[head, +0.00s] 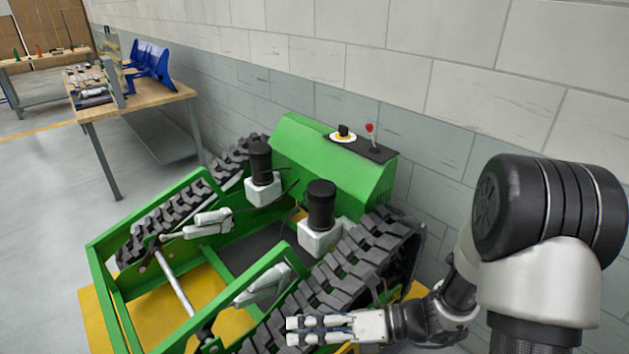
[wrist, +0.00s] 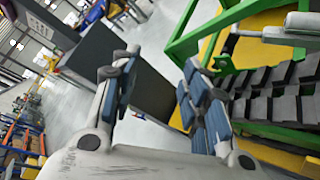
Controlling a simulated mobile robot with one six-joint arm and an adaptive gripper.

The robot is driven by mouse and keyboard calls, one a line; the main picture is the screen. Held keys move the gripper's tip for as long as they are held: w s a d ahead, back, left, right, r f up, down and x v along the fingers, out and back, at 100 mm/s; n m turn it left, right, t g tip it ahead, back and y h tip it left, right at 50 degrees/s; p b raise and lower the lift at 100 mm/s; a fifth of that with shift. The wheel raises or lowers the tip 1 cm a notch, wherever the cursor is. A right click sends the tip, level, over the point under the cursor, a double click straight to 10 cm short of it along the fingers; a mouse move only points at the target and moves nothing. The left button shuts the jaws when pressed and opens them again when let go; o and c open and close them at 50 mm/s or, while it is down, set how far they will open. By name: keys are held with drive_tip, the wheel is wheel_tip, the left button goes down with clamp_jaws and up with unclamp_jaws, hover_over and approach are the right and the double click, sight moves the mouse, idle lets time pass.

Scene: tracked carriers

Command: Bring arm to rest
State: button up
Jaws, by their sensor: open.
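My arm comes in from the right in the head view, and my gripper (head: 292,330) reaches left, low over the near track of the green carrier. In the wrist view my gripper (wrist: 150,85) has its two blue-padded fingers spread, with nothing between them. The green tracked carrier (head: 335,165) stands on the floor by the wall, and its green frame also shows at the upper right of the wrist view (wrist: 225,22). I cannot tell how far the fingers are from the near track (head: 345,268).
A red-tipped lever (head: 371,135) and a yellow-ringed knob (head: 343,134) top the carrier's cover. A block wall (head: 440,75) runs close behind. A workbench (head: 145,98) with blue holders stands at the back left. Grey floor (head: 50,210) is clear at left.

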drive_tip(key=s+d+r+n+g+h, duration=0.2)
drive_tip(key=s+r+n+h, duration=0.15)
drive_tip(key=s+n, duration=0.35)
drive_tip(key=s+d+r+n+g+h, duration=0.1)
drive_tip(key=s+d+r+n+h, duration=0.25)
drive_tip(key=n, duration=0.65)
drive_tip(key=s+d+r+n+t+h, duration=0.3)
drive_tip(key=d+r+n+t+h, duration=0.3)
drive_tip(key=d+n+h, duration=0.2)
drive_tip(key=d+n, duration=0.2)
drive_tip(key=n, duration=0.2)
drive_tip(key=shift+s+n, duration=0.2)
drive_tip(key=shift+n, duration=0.1)
drive_tip(key=shift+c, duration=0.2)
